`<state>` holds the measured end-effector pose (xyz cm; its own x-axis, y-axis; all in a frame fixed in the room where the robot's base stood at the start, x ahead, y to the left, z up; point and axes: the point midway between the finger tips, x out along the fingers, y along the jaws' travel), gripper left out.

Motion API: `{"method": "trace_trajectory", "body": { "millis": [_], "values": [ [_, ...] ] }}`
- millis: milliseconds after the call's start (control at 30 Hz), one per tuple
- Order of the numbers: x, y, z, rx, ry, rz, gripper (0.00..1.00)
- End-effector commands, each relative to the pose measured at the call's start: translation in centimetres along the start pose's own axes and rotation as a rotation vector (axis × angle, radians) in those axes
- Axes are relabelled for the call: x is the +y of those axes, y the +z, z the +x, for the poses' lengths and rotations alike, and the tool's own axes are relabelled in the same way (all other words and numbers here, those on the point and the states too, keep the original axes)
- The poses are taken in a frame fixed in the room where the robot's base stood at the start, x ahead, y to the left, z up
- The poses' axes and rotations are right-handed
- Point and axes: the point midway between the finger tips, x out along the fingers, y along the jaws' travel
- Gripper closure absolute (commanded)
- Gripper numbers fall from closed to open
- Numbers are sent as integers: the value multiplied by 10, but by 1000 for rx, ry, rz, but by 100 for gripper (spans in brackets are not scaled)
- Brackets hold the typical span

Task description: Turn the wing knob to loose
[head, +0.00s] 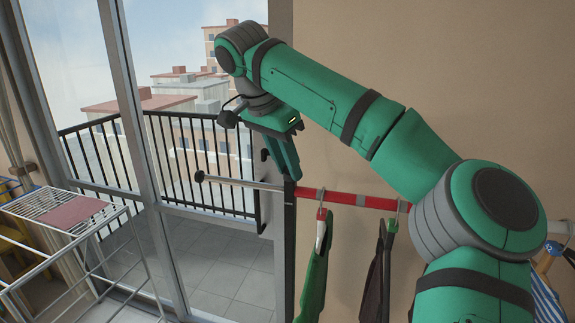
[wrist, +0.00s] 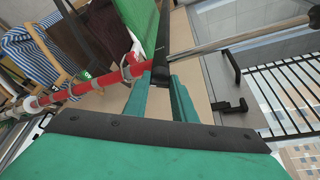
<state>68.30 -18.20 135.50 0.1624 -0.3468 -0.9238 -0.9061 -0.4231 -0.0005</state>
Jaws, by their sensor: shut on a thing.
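My gripper (head: 293,172) reaches down to the joint where the red bar (head: 352,199) meets a bare metal rod, at the top of a dark upright post (head: 288,245). In the wrist view, the two green fingers (wrist: 160,90) close in on a small dark part at this joint. They are shut on what seems to be the wing knob, which is mostly hidden between them. Its wings and their angle cannot be made out. The red bar also shows in the wrist view (wrist: 103,80), running to the left of the fingers.
Garments hang from the red bar, among them a green one (head: 314,270) and a dark one (head: 378,270). The metal rod (head: 240,183) sticks out left toward the glass door. A white drying rack (head: 75,215) with a pink cloth stands at left. A balcony railing (head: 195,165) lies outside.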

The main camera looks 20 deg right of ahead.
Motion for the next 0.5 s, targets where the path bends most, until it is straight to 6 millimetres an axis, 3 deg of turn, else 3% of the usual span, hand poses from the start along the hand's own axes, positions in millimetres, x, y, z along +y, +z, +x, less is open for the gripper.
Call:
{"method": "trace_trajectory", "body": {
  "millis": [133, 167, 233, 500],
  "values": [
    [0, 0, 0, 0, 1, 1, 98],
    [0, 0, 0, 0, 1, 1, 74],
    [0, 0, 0, 0, 1, 1, 58],
    [0, 0, 0, 0, 0, -1, 58]
  ]
}}
